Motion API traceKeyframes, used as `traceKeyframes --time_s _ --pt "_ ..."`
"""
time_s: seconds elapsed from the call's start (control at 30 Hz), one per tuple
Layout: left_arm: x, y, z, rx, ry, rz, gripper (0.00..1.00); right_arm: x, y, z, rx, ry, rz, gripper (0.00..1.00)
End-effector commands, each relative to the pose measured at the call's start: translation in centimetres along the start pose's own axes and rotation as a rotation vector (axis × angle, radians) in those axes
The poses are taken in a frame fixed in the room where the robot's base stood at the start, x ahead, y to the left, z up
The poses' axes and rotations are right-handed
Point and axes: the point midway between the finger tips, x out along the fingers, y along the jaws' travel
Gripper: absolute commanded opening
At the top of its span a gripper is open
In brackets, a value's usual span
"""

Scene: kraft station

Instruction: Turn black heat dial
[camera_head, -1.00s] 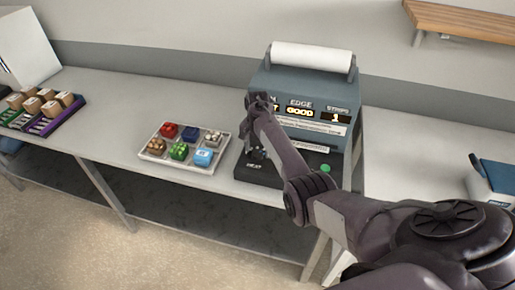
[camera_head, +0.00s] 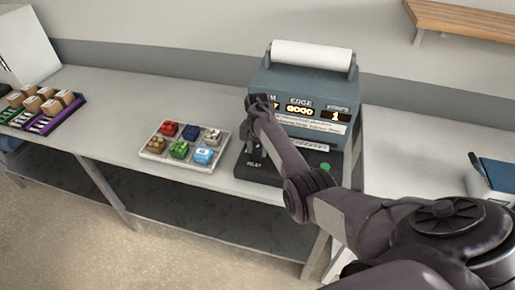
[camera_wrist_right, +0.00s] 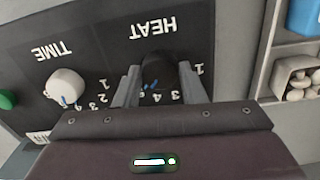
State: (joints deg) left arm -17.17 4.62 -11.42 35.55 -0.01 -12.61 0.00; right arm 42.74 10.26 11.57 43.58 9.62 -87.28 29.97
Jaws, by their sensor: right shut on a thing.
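The black heat dial (camera_wrist_right: 158,70) sits on the dark control panel (camera_wrist_right: 100,45) below the upside-down word HEAT in the right wrist view. My right gripper (camera_wrist_right: 158,84) has a finger on each side of the dial and is shut on it. In the head view my right gripper (camera_head: 252,150) is over the left part of the machine's base (camera_head: 290,176), and the arm hides the dial there. My left gripper is not in view.
A white time dial (camera_wrist_right: 66,86) and a green button (camera_wrist_right: 7,99) share the panel; the button also shows in the head view (camera_head: 325,167). A tray (camera_head: 172,166) of small coloured items stands left of the blue-grey machine (camera_head: 290,88).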

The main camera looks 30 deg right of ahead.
Motion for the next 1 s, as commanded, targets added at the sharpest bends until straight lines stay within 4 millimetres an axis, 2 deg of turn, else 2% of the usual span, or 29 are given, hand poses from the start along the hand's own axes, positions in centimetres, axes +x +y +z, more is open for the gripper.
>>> traceKeyframes --time_s 0.6,1.0 --pt "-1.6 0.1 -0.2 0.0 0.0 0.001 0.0 -0.2 0.0 -0.1 -0.374 0.001 -0.001 0.14" --pt "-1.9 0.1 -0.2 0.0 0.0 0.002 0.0 -0.1 -0.1 -0.1 -0.486 0.002 -0.001 0.14"
